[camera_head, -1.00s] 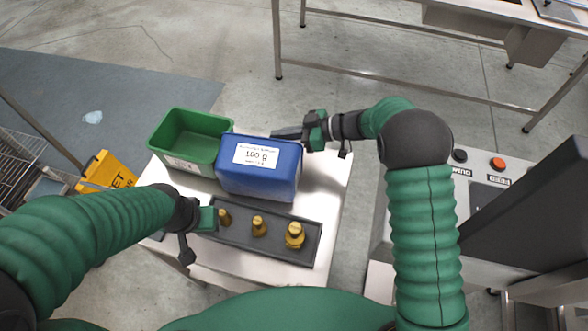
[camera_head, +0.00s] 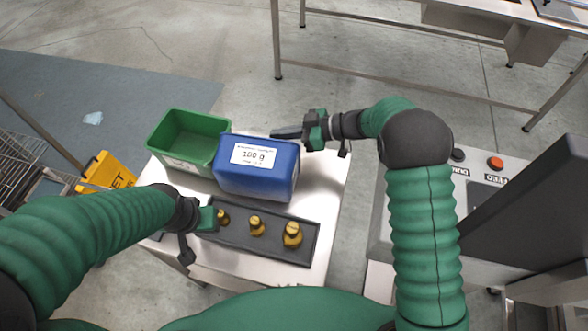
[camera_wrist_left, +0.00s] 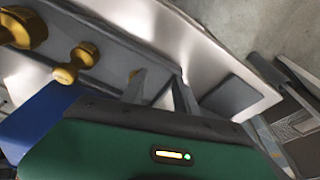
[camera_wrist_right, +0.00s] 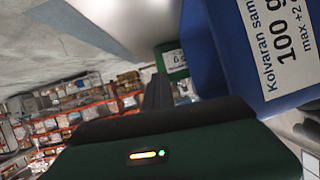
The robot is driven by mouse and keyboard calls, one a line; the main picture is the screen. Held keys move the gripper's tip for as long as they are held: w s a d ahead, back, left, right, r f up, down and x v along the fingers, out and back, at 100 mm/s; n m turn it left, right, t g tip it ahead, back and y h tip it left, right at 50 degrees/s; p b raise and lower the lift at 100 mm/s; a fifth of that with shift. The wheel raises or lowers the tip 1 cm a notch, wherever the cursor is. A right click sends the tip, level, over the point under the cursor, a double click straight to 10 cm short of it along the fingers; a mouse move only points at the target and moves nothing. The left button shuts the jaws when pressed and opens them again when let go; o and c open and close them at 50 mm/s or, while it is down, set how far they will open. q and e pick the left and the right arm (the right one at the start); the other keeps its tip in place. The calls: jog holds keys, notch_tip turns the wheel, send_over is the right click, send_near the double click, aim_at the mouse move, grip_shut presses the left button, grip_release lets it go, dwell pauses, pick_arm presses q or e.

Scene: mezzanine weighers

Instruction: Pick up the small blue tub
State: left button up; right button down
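The fingers also show in the right wrist view (camera_wrist_right: 157,92). My left gripper (camera_head: 208,216) is at the near left, by the weight tray. Its fingers are apart and empty (camera_wrist_left: 160,90).
A green tub (camera_head: 212,125) stands directly left of the blue tub. A dark tray (camera_head: 270,245) with brass weights (camera_head: 292,234) lies in front. The metal table (camera_head: 322,185) is bare at its right side. A weigher with buttons (camera_head: 495,162) stands right of the table.

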jog(key=c, duration=1.5)
grip_release()
jog(key=shift+a, duration=0.1)
jog(key=shift+c, duration=0.2)
jog(key=shift+r, duration=0.1)
